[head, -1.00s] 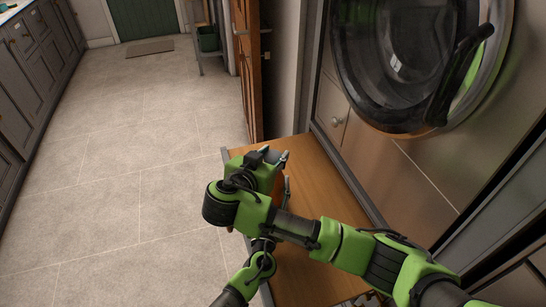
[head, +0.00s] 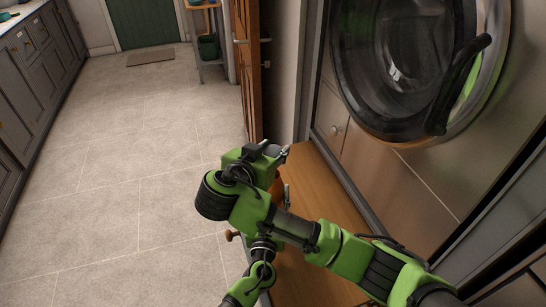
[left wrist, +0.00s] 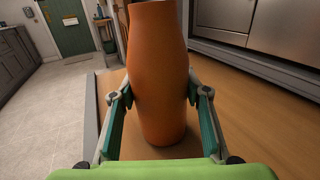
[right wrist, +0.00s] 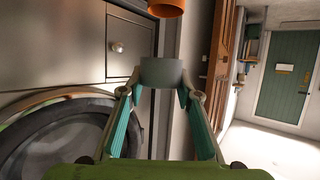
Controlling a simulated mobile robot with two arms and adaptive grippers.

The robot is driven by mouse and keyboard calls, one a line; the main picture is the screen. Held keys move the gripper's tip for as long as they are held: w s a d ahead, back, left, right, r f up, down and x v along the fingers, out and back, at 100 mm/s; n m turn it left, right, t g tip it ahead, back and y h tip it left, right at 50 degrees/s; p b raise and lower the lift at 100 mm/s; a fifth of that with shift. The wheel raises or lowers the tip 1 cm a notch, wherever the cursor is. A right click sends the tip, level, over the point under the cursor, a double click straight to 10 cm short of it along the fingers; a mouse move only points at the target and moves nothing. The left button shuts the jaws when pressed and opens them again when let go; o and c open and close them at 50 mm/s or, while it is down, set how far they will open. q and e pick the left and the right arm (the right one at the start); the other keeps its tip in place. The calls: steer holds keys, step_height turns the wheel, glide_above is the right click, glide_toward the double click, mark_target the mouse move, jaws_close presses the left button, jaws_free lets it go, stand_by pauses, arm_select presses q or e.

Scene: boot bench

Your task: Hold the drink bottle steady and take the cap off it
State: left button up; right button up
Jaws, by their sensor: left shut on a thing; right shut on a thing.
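The orange drink bottle (left wrist: 157,75) stands upright on the wooden bench top (left wrist: 235,125) in the left wrist view. My left gripper (left wrist: 160,95) is shut around its body, one finger on each side. The grey cap (right wrist: 162,72) sits between the fingertips of my right gripper (head: 272,150), which is shut on it. In the right wrist view the bottle's orange neck (right wrist: 166,8) shows beyond the cap, with a gap between them. In the head view my right arm and gripper hide most of the bottle and my left gripper.
A front-loading washer with a round door (head: 405,60) stands behind the bench. An open wooden door (head: 248,70) is beyond the bench's far end. Tiled floor (head: 120,190) lies clear to the left.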

arm_select(q)
steer(key=o, duration=1.7)
arm_select(e)
steer(key=shift+r, duration=0.1)
arm_select(q)
steer(key=shift+s, duration=0.1)
